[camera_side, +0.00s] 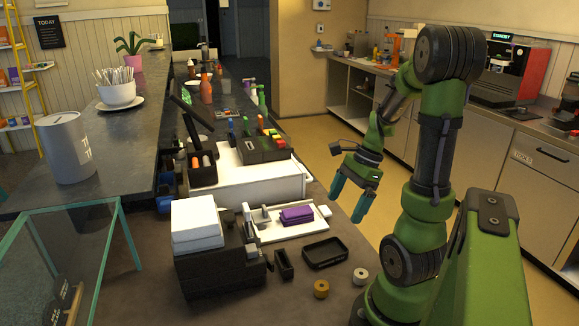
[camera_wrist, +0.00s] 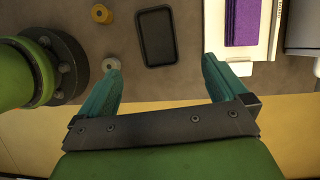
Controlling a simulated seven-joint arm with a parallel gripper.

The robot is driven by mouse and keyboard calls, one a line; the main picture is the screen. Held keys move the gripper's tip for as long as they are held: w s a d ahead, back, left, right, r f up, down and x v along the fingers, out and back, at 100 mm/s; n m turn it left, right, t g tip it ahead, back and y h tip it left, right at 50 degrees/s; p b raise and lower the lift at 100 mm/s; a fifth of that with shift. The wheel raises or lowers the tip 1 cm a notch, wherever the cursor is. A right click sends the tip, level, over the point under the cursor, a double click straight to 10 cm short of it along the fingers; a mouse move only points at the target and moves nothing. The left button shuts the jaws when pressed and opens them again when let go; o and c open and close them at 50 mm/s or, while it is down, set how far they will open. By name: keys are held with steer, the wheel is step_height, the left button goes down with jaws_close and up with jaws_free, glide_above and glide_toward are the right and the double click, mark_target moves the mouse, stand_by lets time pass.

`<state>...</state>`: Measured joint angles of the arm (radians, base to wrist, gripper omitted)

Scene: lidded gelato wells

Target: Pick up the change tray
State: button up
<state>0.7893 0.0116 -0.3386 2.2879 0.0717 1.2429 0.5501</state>
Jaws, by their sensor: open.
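The change tray looks to be the small black rectangular tray with a raised rim (camera_side: 325,264), lying flat on the grey counter. It also shows in the wrist view (camera_wrist: 154,37), beyond and between my fingers. My gripper (camera_side: 352,205) hangs in the air past the counter's edge, up and to the right of the tray in the side view. Its two teal fingers (camera_wrist: 160,80) are apart with nothing between them. The gripper does not touch the tray.
A white roll (camera_side: 361,276) and a yellow roll (camera_side: 321,289) lie near the tray. A white board (camera_side: 287,223) with a purple stack (camera_side: 297,215) lies behind it. A black box (camera_side: 284,264) and a dark machine with a white top (camera_side: 196,222) stand to the left.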

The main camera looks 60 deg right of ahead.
glide_toward(322, 255)
steer(key=shift+w+a+f, duration=0.15)
steer(key=shift+w+f, duration=0.15)
steer(key=shift+f, duration=0.2)
steer(key=shift+s+x, duration=0.15)
steer(key=shift+x, duration=1.25)
steer(key=shift+s+x, duration=0.1)
steer(key=shift+x, duration=1.25)
steer(key=c, duration=1.1)
steer(key=shift+o, duration=0.2)
steer(key=shift+r, duration=0.15)
